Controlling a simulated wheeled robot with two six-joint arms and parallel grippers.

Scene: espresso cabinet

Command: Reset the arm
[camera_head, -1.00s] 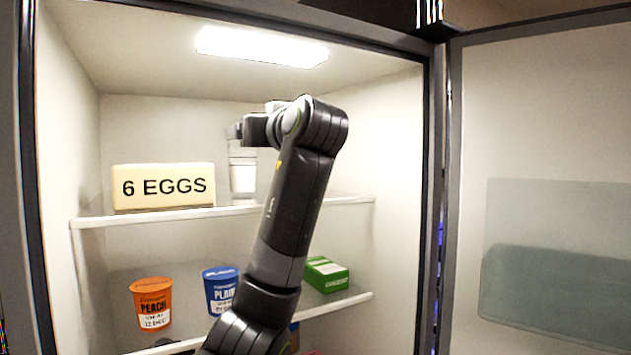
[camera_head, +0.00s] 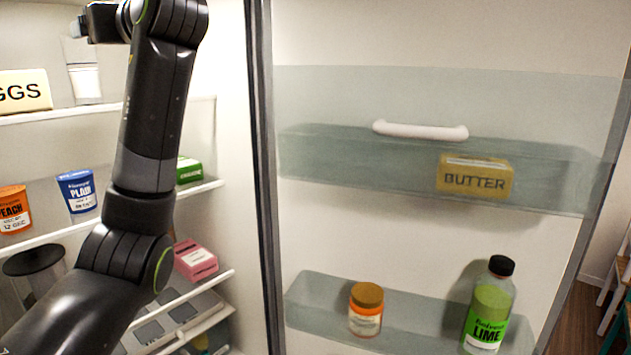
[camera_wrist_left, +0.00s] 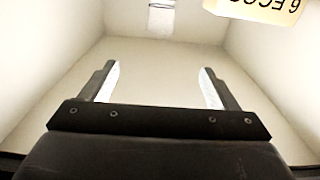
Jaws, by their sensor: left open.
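My left arm rises from the lower left of the head view into the open fridge. Its left gripper (camera_head: 95,22) is at the top left of that view, above the upper shelf, and its fingers are hard to make out there. In the left wrist view the left gripper (camera_wrist_left: 158,82) has two fingers wide apart with nothing between them. That view is upside down, with a yellow egg box (camera_wrist_left: 262,8) at the upper right, clear of the fingers. My right gripper is in neither view.
The egg box (camera_head: 22,92) and a pale container (camera_head: 85,82) stand on the upper shelf. Below are an orange cup (camera_head: 14,208), a blue cup (camera_head: 77,192), a green box (camera_head: 189,170) and a pink box (camera_head: 195,261). The open door holds butter (camera_head: 474,178), an orange jar (camera_head: 366,310) and a lime bottle (camera_head: 489,305).

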